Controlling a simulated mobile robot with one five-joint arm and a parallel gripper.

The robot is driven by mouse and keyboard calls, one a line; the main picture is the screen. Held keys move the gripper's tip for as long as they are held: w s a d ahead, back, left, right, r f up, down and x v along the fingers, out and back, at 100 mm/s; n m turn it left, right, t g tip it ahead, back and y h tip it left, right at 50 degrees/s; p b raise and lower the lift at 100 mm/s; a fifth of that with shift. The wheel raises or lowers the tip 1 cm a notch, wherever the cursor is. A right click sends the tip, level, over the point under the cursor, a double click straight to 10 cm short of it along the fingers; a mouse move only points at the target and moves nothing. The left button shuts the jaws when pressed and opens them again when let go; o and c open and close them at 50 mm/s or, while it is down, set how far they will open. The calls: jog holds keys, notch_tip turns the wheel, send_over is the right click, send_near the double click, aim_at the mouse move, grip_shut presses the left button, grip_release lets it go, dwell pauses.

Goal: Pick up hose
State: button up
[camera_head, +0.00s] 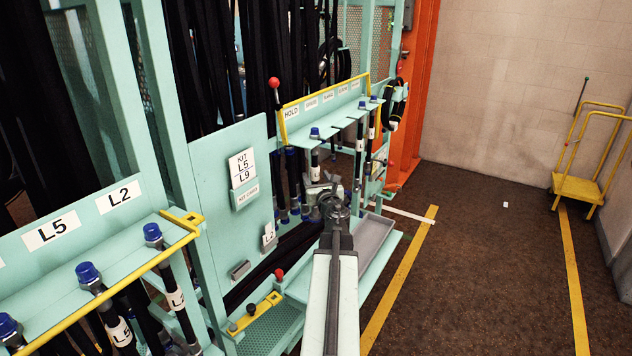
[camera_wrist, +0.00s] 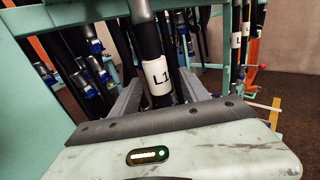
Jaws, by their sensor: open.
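A black hose with a white L1 label (camera_wrist: 157,77) hangs upright in the middle of the wrist view. In the head view the hose (camera_head: 315,156) hangs from the HOLD shelf (camera_head: 330,116) under a blue cap. My gripper (camera_head: 328,190) is at the hose below that shelf. In the wrist view my gripper (camera_wrist: 160,90) is open, with one grey finger on each side of the hose. I cannot tell whether either finger touches it. The lower part of the hose is hidden behind my gripper.
More hoses with blue ends (camera_wrist: 94,46) hang close by on the left. A rack with L5 and L2 labels (camera_head: 92,215) holds capped hoses at the front left. A grey tray (camera_head: 376,240) lies under the shelf.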

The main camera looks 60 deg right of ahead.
aim_at(313, 170)
jog(key=x, duration=0.4)
jog(key=shift+w+d, duration=0.2)
jog(key=shift+w, duration=0.1)
grip_shut()
jog(key=shift+r, duration=0.2)
jog(key=shift+s+r+p, duration=0.15)
jog(key=shift+r+p, duration=0.05)
jog(key=shift+p, duration=0.25)
jog(key=s, duration=1.8)
jog(key=shift+f, duration=0.1)
